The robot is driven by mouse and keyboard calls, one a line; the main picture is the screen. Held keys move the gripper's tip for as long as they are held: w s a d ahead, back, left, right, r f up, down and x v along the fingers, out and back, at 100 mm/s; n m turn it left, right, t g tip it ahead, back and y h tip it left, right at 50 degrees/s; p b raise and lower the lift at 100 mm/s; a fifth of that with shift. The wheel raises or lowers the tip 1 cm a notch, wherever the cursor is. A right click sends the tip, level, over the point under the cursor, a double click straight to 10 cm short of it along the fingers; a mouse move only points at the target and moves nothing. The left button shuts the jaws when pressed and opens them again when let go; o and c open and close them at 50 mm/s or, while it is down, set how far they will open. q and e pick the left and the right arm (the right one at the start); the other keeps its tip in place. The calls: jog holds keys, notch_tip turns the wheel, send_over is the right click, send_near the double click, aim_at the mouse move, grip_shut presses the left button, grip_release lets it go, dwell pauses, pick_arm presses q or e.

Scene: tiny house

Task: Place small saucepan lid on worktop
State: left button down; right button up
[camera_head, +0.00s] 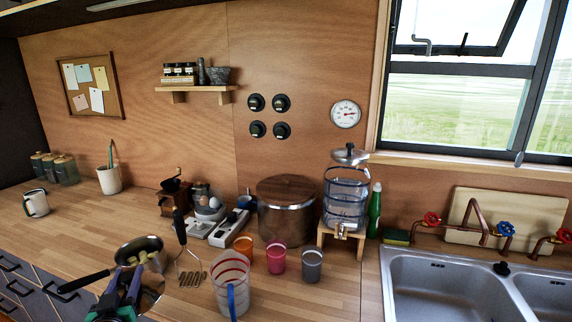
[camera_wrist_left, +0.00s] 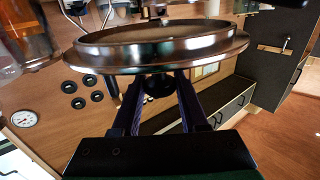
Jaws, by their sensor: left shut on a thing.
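The small saucepan lid (camera_wrist_left: 160,58) fills the upper middle of the left wrist view, a shiny metal disc with a rounded rim. Its dark knob (camera_wrist_left: 159,85) sits between the fingers of my left gripper (camera_wrist_left: 158,98), which is shut on it. The wooden worktop (camera_head: 300,297) runs along the wall. My right gripper is out of view.
A masher (camera_head: 190,279), a striped jug (camera_head: 231,270) and several cups stand right of the gripper. A large pot (camera_head: 286,222) and a water dispenser (camera_head: 346,200) are behind them. The sink (camera_head: 445,290) is at the right.

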pick_arm(q)
jog(key=s+d+f+m+h, duration=0.1)
jog(key=s+d+f+h, duration=0.1)
jog(key=s+d+f, duration=0.4)
jog(key=s+d+f+m+h, duration=0.2)
jog(key=s+d+f, duration=0.4)
jog(key=s+d, duration=0.4)
jog(key=d+h, duration=0.1)
jog(key=d, duration=0.3)
jog(key=shift+s+d+f+t, duration=0.15)
jog(key=shift+s+f+t, duration=0.05)
jog(key=shift+f+t, duration=0.2)
